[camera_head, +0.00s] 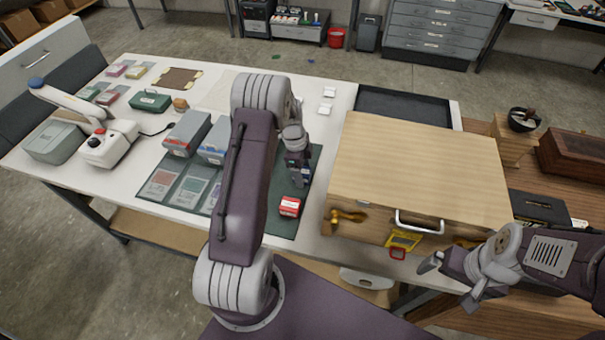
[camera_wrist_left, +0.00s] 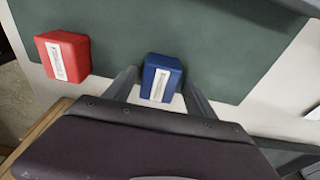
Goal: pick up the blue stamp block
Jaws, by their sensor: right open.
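The blue stamp block (camera_wrist_left: 162,78), with a white label on top, shows in the left wrist view over the dark green mat (camera_wrist_left: 215,40). My left gripper (camera_wrist_left: 160,84) has its two fingers apart, one on each side of the block; contact cannot be made out. In the head view my left gripper (camera_head: 299,178) points down over the mat's right part, and the blue block is mostly hidden there. A red block (camera_head: 290,206) with a white label sits nearby; it also shows in the left wrist view (camera_wrist_left: 62,55). My right gripper (camera_head: 450,282) is open and empty at the right.
A wooden cabinet (camera_head: 420,165) with a metal handle stands right of the mat. Grey boxes (camera_head: 187,132) and flat cards (camera_head: 160,183) lie on the mat's left part. A white lever device (camera_head: 108,145) and a green case (camera_head: 150,101) stand further left on the white table (camera_head: 65,174).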

